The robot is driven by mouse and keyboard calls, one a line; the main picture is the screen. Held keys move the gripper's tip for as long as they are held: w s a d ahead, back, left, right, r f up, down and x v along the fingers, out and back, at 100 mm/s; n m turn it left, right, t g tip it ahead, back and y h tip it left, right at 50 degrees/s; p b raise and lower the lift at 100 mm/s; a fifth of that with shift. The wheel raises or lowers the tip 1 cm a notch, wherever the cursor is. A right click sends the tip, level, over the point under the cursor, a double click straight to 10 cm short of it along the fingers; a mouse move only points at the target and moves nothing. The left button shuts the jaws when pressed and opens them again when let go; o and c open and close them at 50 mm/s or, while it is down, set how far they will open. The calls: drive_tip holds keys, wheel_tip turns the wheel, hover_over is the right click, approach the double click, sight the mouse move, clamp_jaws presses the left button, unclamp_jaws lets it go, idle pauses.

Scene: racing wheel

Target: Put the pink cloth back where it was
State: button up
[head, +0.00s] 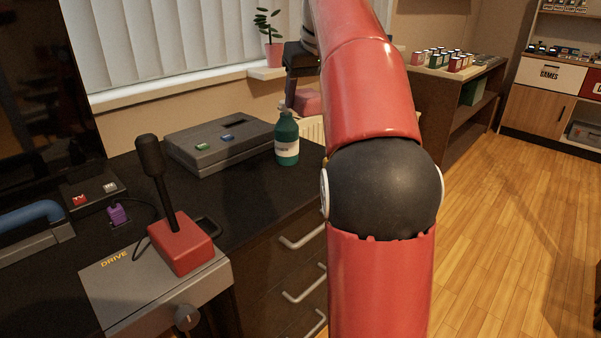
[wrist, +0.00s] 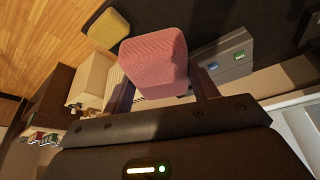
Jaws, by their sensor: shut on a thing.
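The pink cloth (wrist: 155,58) shows as a folded, block-like pink piece in the wrist view. My gripper (wrist: 165,82) is shut on it, with one dark finger on each side. In the head view the pink cloth (head: 308,102) is partly hidden behind my red arm. There my gripper (head: 293,92) holds it in the air near the window sill, beyond the green bottle. The cloth appears clear of the desk.
The dark desk (head: 255,205) carries a green bottle (head: 287,138), a grey console (head: 222,146) and a red joystick (head: 180,243). A potted plant (head: 272,50) stands on the sill. A shelf with small jars (head: 445,59) is at the back right. Wooden floor is open at right.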

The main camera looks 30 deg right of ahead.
sight(304, 183)
wheel_tip(304, 183, down, 18)
drive_tip(key=b, duration=0.4)
drive_tip(key=shift+f+b, duration=0.15)
drive_tip(key=shift+b, duration=0.2)
drive_tip(key=shift+f, duration=0.15)
drive_tip(key=o, duration=0.9)
